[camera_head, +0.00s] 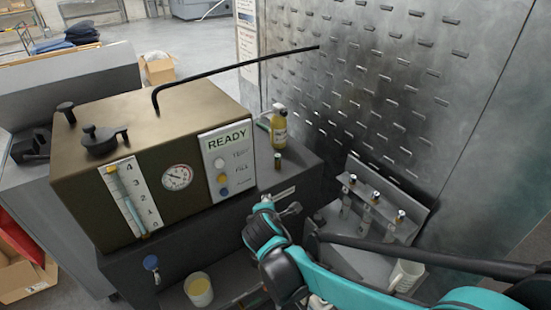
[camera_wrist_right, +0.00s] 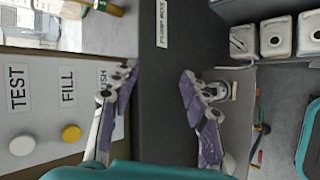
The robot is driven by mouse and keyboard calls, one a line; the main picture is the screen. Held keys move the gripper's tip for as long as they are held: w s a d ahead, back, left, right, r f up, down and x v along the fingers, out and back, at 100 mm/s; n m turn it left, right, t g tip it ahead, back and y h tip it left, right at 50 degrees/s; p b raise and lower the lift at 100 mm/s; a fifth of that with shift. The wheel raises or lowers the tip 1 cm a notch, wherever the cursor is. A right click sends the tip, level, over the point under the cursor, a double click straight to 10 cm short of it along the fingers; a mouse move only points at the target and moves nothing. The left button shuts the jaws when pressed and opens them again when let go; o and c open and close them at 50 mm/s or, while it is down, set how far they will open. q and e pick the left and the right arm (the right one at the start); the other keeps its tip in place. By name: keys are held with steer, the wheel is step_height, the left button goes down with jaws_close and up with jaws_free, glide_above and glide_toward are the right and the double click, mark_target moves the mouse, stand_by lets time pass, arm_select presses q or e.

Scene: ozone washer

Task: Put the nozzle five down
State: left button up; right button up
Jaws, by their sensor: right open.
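Several nozzle-like pieces with bright tops (camera_head: 375,196) stand in a slanted metal rack at the right in the head view. I cannot tell which of them, if any, is nozzle five. A small dark cylinder with a pale top (camera_head: 277,161) stands on the counter beside the yellow bottle. My right gripper (camera_head: 277,210) is in front of the machine's right corner. In the right wrist view its fingers (camera_wrist_right: 157,93) are spread with nothing between them. A round metal part (camera_wrist_right: 224,90) shows just beyond the right-hand finger, partly hidden. My left gripper is out of view.
The brown machine (camera_head: 115,135) carries a gauge and a READY panel (camera_head: 228,150), close to the gripper in the right wrist view. A yellow bottle (camera_head: 279,125) stands behind. A cup of yellowish liquid (camera_head: 198,291) sits low in front. A white mug (camera_head: 406,276) is below the rack.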

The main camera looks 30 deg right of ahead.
steer(key=w+d+n+h+p, duration=0.1)
steer(key=w+d+n+h, duration=0.1)
steer(key=w+n, duration=0.3)
steer(key=n+t+h+p, duration=0.1)
steer(key=n+t+h, duration=0.1)
steer(key=n, duration=0.7)
glide_toward(277, 160)
steer(key=x, duration=0.5)
steer(key=shift+d+f, duration=0.1)
steer(key=shift+f, duration=0.05)
steer(key=shift+t, duration=0.3)
steer(key=x, duration=0.6)
steer(key=shift+b, duration=0.3)
steer(key=shift+c, duration=0.3)
jaws_close()
